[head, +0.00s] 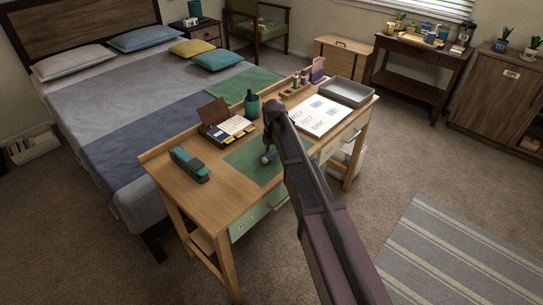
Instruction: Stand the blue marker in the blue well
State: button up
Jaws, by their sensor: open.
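My arm rises from the bottom of the head view and reaches over the desk (190,213). Its far end bends down over the green blotter (238,160). A small rounded blue-grey part shows there, and I cannot tell if it belongs to my wrist. My gripper's fingers are not visible, hidden behind the arm. A small wooden holder (296,90) with a few coloured uprights stands at the back of the desk. I cannot make out a blue marker or a blue well; they are too small or hidden.
A teal stapler (189,165) lies at the left of the desk. An open box of cards (227,126) and a dark teal pen cup (252,104) stand behind the blotter. A white planner (318,115) and a grey tray (347,92) are at the right. The front left desktop is clear.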

aim_at(273, 152)
grip_shut()
dwell(0.3)
jog(key=shift+r, duration=0.15)
jog(key=shift+s+r+p, duration=0.1)
jog(key=shift+r+p, duration=1.65)
jog(key=shift+p, duration=0.15)
jog(key=s+d+r+p, duration=0.1)
jog(key=s+d, duration=0.3)
jog(key=s, duration=1.1)
jog(key=shift+s, duration=0.15)
jog(key=shift+r, duration=0.1)
